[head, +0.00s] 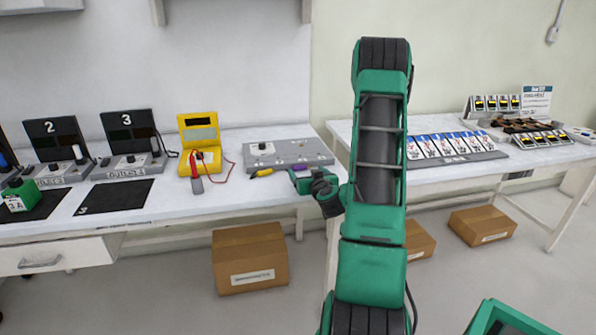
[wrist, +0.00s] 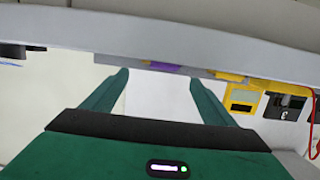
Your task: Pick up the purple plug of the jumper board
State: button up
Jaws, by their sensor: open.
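The jumper board (head: 289,152) is a grey box with a knob, lying on the white bench in the head view. Its purple plug (head: 299,167) shows as a small patch at the board's front edge, just behind my gripper (head: 296,180). In the wrist view the purple plug (wrist: 163,67) appears between the fingertips, beyond them, partly cut off by a pale band. My gripper (wrist: 160,79) is open, with nothing between its fingers. A yellow plug (head: 262,173) lies left of the purple one and also shows in the wrist view (wrist: 229,76). Contact with the plug cannot be seen.
A yellow multimeter (head: 200,145) with a red lead stands left of the board. Numbered stations (head: 128,140) are further left. A second table (head: 440,172) with cards is at the right. A cardboard box (head: 249,257) is on the floor under the bench.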

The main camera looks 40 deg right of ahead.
aim_at(301, 164)
jog(key=shift+x, duration=2.9)
jog(key=c, duration=1.2)
jog(key=shift+d+r, duration=0.1)
jog(key=shift+r, duration=0.05)
